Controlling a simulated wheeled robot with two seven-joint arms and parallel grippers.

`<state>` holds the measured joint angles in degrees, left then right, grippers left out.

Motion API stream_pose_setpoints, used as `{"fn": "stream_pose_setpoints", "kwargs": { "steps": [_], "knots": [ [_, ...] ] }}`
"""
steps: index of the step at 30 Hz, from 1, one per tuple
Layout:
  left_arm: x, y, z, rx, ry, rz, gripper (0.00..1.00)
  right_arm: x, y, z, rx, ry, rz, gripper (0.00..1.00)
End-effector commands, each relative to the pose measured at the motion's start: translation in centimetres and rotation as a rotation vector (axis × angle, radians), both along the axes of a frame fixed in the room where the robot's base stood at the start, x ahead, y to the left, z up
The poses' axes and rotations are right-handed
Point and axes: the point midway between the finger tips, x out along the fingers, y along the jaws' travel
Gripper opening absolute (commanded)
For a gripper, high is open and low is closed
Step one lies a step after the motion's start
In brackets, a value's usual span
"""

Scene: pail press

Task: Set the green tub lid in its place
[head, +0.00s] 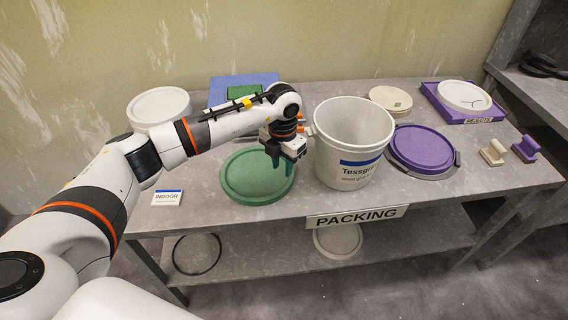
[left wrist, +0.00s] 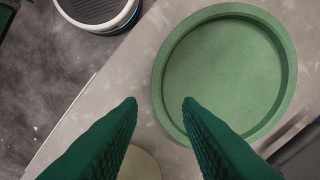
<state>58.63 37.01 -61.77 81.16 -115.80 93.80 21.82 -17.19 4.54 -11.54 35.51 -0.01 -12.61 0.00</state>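The green tub lid (head: 245,180) lies flat on the grey table, left of the open white tub (head: 340,150) with the blue-striped label. In the left wrist view the lid (left wrist: 225,70) shows a raised rim around a sunken middle. My left gripper (head: 281,163) is over the lid's right part in the head view, its dark green fingers pointing down. In the left wrist view its fingertips (left wrist: 160,102) are apart with nothing held between them; one overlaps the lid's edge in the picture. Whether it touches the lid I cannot tell. My right gripper is not in view.
A purple lid (head: 422,148) lies right of the tub. A white round container (head: 159,105) and a blue mat (head: 220,88) with a green piece are at the back left. The INDOOR card (head: 167,198) stands front left. A PACKING sign (head: 356,217) hangs at the front edge.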

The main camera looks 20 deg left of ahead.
Motion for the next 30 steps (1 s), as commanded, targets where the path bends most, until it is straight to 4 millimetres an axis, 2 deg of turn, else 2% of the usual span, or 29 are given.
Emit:
{"fn": "stream_pose_setpoints", "kwargs": {
  "steps": [8,19,21,25,30],
  "knots": [
    [-0.1,-0.1,-2.9,-0.003,0.001,-0.002,0.32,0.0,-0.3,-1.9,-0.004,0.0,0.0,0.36],
    [-0.1,-0.2,-8.5,-0.006,0.002,-0.002,0.32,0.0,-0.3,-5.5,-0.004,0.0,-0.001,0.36],
    [0.0,-0.2,-7.7,-0.005,-0.001,-0.003,0.22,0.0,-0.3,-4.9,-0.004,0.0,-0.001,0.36],
    [-0.1,-0.2,-7.7,-0.005,-0.001,-0.003,0.01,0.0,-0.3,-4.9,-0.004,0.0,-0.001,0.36],
    [0.0,-0.2,-7.6,-0.005,-0.001,-0.003,0.0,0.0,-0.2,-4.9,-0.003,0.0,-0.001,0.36]
  ]
}}
